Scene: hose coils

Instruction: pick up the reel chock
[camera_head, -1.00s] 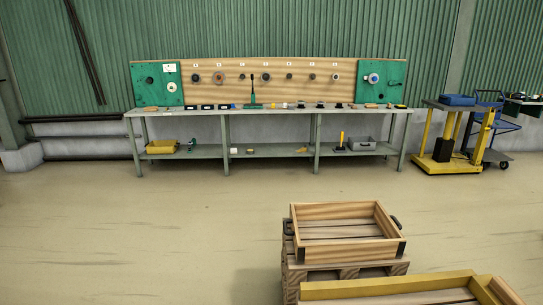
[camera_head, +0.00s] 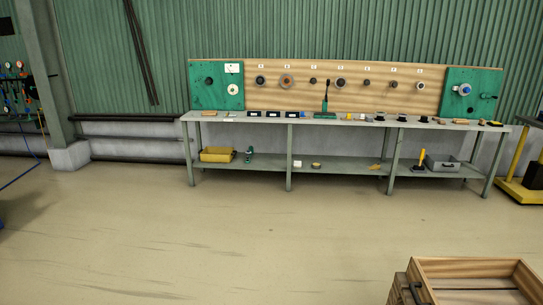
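I cannot tell for certain which thing is the reel chock. Small items lie along the long grey workbench (camera_head: 300,122) by the far wall, too small to make out well. A tan piece (camera_head: 208,113) lies near the left end of its top. A small orange-tan piece (camera_head: 376,167) lies on the lower shelf, right of the middle. Neither of my grippers shows in the view.
The open floor (camera_head: 230,235) before the bench is clear. A wooden crate (camera_head: 470,268) stands at the lower right. A yellow cart (camera_head: 518,190) is at the right edge. A yellow bin (camera_head: 217,155) and a grey box (camera_head: 442,164) sit on the lower shelf.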

